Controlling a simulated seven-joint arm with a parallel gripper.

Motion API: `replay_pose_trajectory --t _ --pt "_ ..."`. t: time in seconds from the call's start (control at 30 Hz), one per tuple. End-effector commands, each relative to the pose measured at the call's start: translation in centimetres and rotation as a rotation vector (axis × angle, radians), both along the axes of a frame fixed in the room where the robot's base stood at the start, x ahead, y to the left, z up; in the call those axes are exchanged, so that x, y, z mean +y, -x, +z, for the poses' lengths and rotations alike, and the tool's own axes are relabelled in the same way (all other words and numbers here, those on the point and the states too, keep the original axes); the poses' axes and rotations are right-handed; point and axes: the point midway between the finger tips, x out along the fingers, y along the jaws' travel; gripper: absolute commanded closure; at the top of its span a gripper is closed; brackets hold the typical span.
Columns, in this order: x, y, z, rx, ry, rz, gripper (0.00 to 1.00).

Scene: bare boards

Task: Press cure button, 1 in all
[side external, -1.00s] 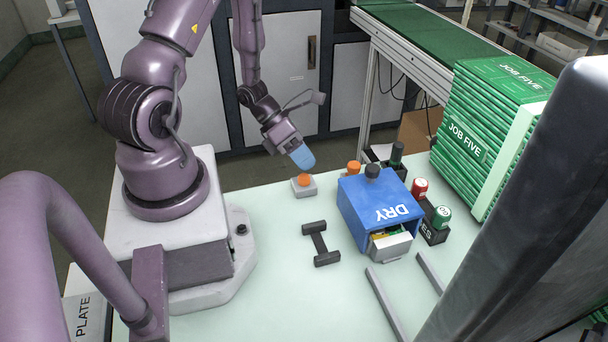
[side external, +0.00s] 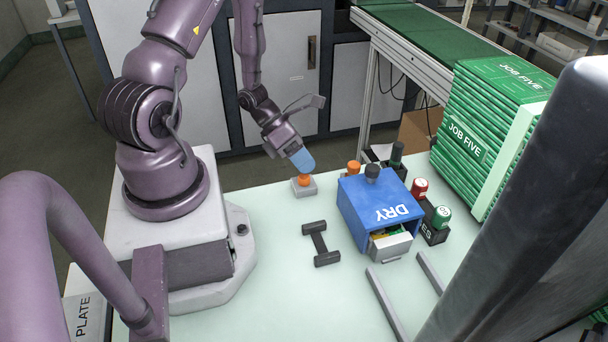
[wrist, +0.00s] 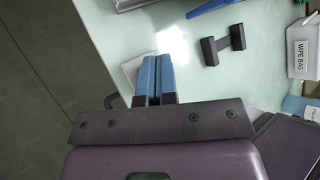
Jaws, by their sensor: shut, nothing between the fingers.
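The cure button appears to be an orange dome (side external: 304,181) on a small light grey box (side external: 304,191), on the table near its back edge. My gripper (side external: 304,163) has blue fingertips, shut with nothing between them, pointing down just above the dome. I cannot tell whether the fingertips touch it. In the wrist view, the shut blue fingers (wrist: 158,75) cover the dome, and only a pale corner of the box (wrist: 131,66) shows beside them.
A blue box marked DRY (side external: 375,208) stands right of the button. Behind it is another orange knob (side external: 353,167). A dark dumbbell-shaped stand (side external: 319,243) lies in front. The table's front middle is clear.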

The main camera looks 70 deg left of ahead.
Motion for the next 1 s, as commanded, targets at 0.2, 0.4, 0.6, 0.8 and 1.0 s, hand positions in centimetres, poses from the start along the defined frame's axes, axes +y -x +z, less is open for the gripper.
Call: replay_pose_trajectory --t 0.2,0.4,0.6,0.8,1.0 --pt "-0.01 0.01 -0.02 0.000 0.000 0.000 1.00" --pt "-0.01 0.01 -0.24 0.000 0.001 0.000 1.00" --pt "0.00 0.00 -0.47 0.000 0.000 0.000 1.00" --pt "0.00 0.01 -0.72 0.000 0.001 -0.001 1.00" --pt "-0.02 0.03 -0.98 0.001 0.001 -0.001 1.00"
